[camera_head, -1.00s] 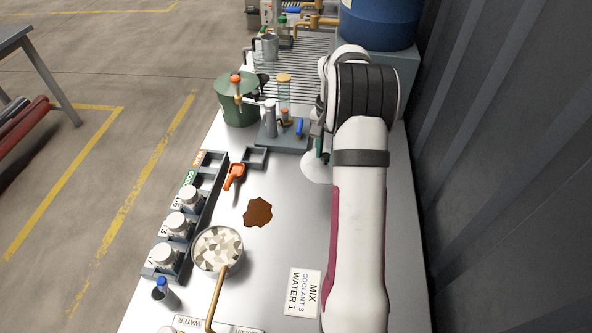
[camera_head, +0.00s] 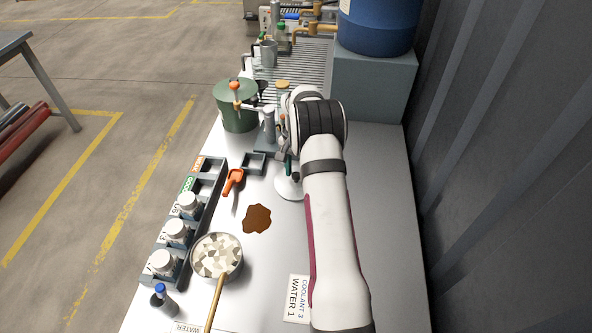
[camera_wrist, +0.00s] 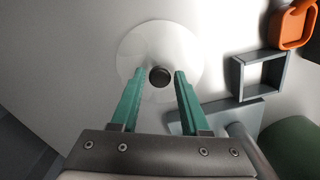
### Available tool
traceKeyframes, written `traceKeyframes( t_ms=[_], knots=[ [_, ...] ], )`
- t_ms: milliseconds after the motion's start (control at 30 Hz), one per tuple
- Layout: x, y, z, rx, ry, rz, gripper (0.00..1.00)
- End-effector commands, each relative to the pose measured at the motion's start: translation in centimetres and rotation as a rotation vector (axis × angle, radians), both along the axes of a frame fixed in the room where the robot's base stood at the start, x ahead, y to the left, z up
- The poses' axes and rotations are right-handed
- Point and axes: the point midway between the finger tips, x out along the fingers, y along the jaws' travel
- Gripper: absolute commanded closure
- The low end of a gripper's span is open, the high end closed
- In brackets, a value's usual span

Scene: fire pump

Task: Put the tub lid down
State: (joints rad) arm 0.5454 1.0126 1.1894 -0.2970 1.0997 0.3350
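The tub lid (camera_head: 289,190) is a pale round disc with a dark knob. It appears to lie flat on the white bench, right of the orange scoop. In the wrist view the whole disc (camera_wrist: 190,48) shows ahead of my fingers. Its black knob (camera_wrist: 160,77) sits between the fingertips, with a gap on each side. My gripper (camera_wrist: 160,74) has two green fingers, apart and not pressing on the knob. In the head view my wrist partly hides the gripper (camera_head: 288,166) above the lid.
An orange scoop (camera_head: 233,181), a small grey square tray (camera_head: 254,163) and a brown spill (camera_head: 257,218) are left of the lid. A green tub (camera_head: 238,112) stands behind. A pan of pale chunks (camera_head: 216,256) is in front. The bench right of my arm is clear.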

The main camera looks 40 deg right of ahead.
Motion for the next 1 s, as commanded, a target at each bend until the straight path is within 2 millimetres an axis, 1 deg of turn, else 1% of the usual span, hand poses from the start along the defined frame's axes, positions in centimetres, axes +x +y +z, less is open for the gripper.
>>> traceKeyframes(
  t_ms=[33, 67, 100, 333, 400, 467, 700, 800, 900, 1000],
  knots=[
    [0.0, 0.0, 0.0, 0.0, 0.0, 0.0, 0.44],
    [0.0, 0.0, 0.0, 0.0, 0.0, 0.0, 0.38],
    [0.0, 0.0, 0.0, 0.0, 0.0, 0.0, 0.37],
    [0.0, 0.0, 0.1, 0.0, 0.0, 0.0, 0.37],
    [0.0, 0.0, 0.6, 0.0, 0.0, -0.001, 0.37],
    [0.1, -0.1, 1.8, -0.002, -0.003, 0.0, 0.37],
    [0.1, -0.1, 8.5, -0.002, -0.003, 0.0, 0.37],
    [0.0, 0.0, 10.6, -0.001, -0.003, 0.0, 0.37],
    [0.0, 0.0, 11.9, -0.001, -0.002, 0.0, 0.37],
    [0.0, 0.0, 12.3, 0.001, 0.0, 0.0, 0.37]
  ],
)
